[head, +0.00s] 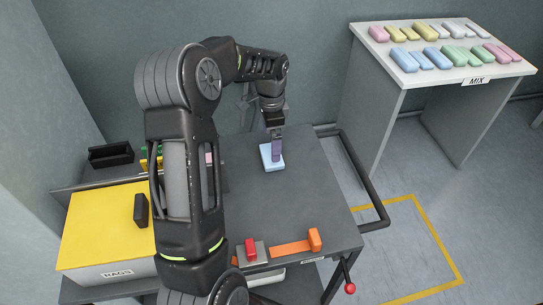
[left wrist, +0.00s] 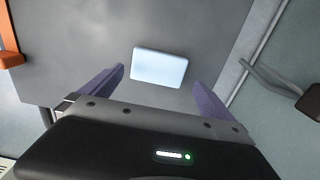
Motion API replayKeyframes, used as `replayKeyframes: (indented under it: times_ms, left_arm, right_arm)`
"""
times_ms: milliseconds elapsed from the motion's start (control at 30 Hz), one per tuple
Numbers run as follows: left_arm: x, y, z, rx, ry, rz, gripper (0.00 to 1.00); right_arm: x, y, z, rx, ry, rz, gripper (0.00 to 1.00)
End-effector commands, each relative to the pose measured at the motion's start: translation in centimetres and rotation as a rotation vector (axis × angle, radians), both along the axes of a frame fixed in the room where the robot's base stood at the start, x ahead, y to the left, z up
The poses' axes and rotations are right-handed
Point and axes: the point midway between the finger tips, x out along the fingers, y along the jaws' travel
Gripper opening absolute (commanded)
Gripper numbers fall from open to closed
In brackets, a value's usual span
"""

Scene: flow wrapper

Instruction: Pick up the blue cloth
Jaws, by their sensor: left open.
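The blue cloth (head: 267,158) is a pale blue folded block lying flat on the dark grey table, near its far right part. In the left wrist view the cloth (left wrist: 160,67) shows as a pale rectangle beyond the fingertips and between their lines. My left gripper (head: 277,152) points down over the cloth, with its purple fingers in front of part of it in the head view. In the left wrist view the gripper (left wrist: 158,85) has its fingers wide apart with nothing between them. I cannot tell the exact height above the cloth. My right gripper is not in view.
A yellow-topped box (head: 95,225) labelled RAGS stands at the left. A red block (head: 251,247) and an orange piece (head: 314,239) sit at the table's front. A black rail (head: 362,180) edges the right side. A side table (head: 445,83) holds several coloured cloths.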

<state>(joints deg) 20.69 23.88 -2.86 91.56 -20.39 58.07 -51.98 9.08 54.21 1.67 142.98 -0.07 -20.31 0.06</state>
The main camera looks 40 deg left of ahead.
Motion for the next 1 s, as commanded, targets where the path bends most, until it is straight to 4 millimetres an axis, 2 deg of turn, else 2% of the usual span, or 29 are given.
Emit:
replayKeyframes:
  times_ms: [133, 433, 1000]
  left_arm:
    - [-0.1, -0.1, -1.0, -0.001, 0.003, 0.000, 1.00]
    - [-0.2, -0.3, -4.9, 0.000, 0.001, -0.001, 1.00]
    - [-0.1, -0.2, -5.2, 0.000, 0.000, 0.000, 1.00]
  right_arm:
    - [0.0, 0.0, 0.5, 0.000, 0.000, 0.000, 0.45]
    - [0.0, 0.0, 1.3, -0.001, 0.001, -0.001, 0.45]
    - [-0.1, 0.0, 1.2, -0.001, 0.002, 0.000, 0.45]
